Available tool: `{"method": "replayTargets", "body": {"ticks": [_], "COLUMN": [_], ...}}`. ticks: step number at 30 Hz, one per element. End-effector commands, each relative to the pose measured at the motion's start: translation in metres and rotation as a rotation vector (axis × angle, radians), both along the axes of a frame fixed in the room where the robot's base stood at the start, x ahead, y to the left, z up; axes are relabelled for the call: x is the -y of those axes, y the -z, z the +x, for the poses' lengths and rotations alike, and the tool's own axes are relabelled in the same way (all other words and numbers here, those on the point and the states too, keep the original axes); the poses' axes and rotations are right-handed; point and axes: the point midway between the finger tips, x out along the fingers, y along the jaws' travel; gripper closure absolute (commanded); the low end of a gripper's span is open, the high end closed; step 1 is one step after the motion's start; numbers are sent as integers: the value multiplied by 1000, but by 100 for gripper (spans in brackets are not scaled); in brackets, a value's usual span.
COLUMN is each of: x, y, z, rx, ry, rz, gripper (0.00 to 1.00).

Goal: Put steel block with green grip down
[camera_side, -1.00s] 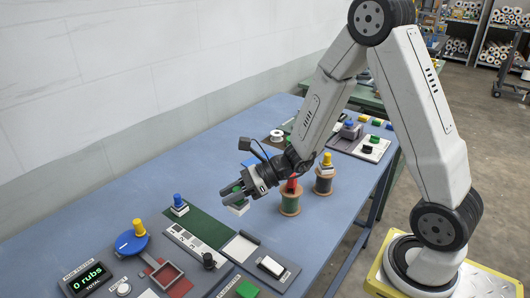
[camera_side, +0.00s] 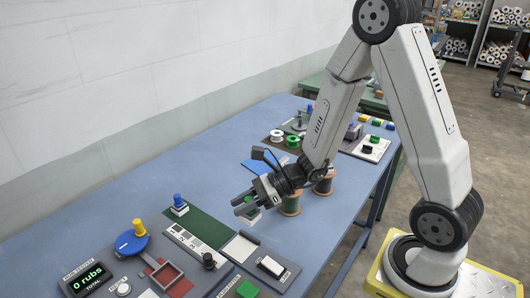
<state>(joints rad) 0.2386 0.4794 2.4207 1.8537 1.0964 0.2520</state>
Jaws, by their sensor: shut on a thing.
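The steel block with green grip (camera_side: 251,213) is a small pale block, mostly covered by the fingers. My gripper (camera_side: 246,200) is shut on its green grip. The block hangs low, right of the green mat (camera_side: 208,227) and beyond the white plate (camera_side: 241,248) in the picture. I cannot tell whether its underside touches the table.
A block with a blue grip (camera_side: 179,205) stands at the mat's far left end. Two spools, one nearer (camera_side: 290,203) and one farther (camera_side: 323,184), stand beneath my wrist. A blue disc with a yellow knob (camera_side: 133,242) and a display (camera_side: 87,279) are at front left.

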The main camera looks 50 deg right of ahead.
Motion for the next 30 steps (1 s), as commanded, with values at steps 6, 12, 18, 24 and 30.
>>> {"method": "replayTargets", "body": {"ticks": [6, 12, 18, 24, 30], "x": [-5, -9, -11, -14, -15], "y": [15, 28, 47, 67, 80], "z": [32, 62, 80, 96, 108], "rx": [1, 0, -2, -1, 1], "ry": [-2, -1, 0, -1, 0], "rz": [1, 0, 1, 1, 1], "gripper": [100, 100, 100, 100, 100]}}
